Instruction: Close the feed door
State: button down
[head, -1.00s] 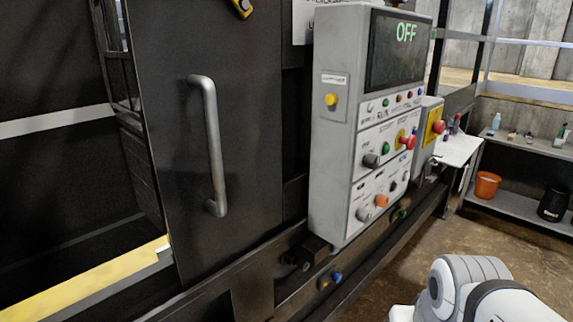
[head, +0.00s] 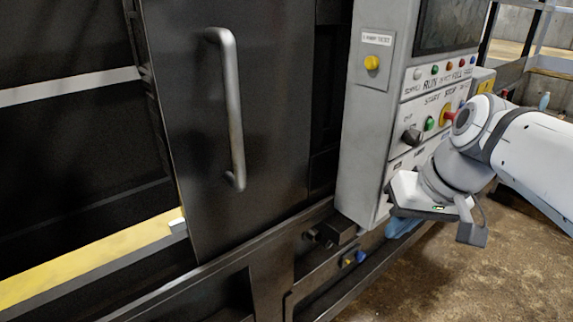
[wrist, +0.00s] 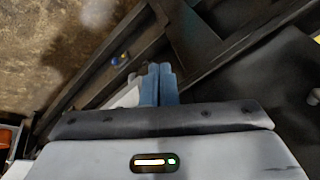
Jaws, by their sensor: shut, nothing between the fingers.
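The feed door (head: 270,130) is a dark sliding panel with a vertical grey bar handle (head: 230,105), in the middle left of the head view. It stands to the right of a dark opening (head: 70,140), which is uncovered in the part I can see. My gripper (head: 403,227) is right of the door and handle, low in front of the control panel, touching neither. Its blue fingers are partly hidden by my wrist in the head view. In the wrist view, the fingers (wrist: 160,72) are together and empty.
A grey control box (head: 362,130) with buttons and knobs projects just right of the door; my arm covers part of its front. A yellow sill (head: 90,258) runs under the opening. A dark frame rail (head: 225,245) runs below the door. Open floor (head: 455,280) lies at lower right.

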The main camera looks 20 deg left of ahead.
jog(key=w+a+r+n+g+y+b, duration=0.1)
jog(key=w+a+r+n+y, duration=0.15)
jog(key=a+r, duration=0.4)
jog(key=w+a+r+n+g+y+b, duration=0.1)
jog(key=w+a+r+n+g+y, duration=0.1)
jog(key=a+r+n, duration=0.4)
jog(key=s+a+f+m+p, duration=0.2)
jog(key=a+f, duration=0.5)
jog(key=a, duration=0.4)
jog(key=shift+s+f+p, duration=0.4)
jog(key=shift+s+p, duration=0.2)
jog(key=shift+p, duration=0.1)
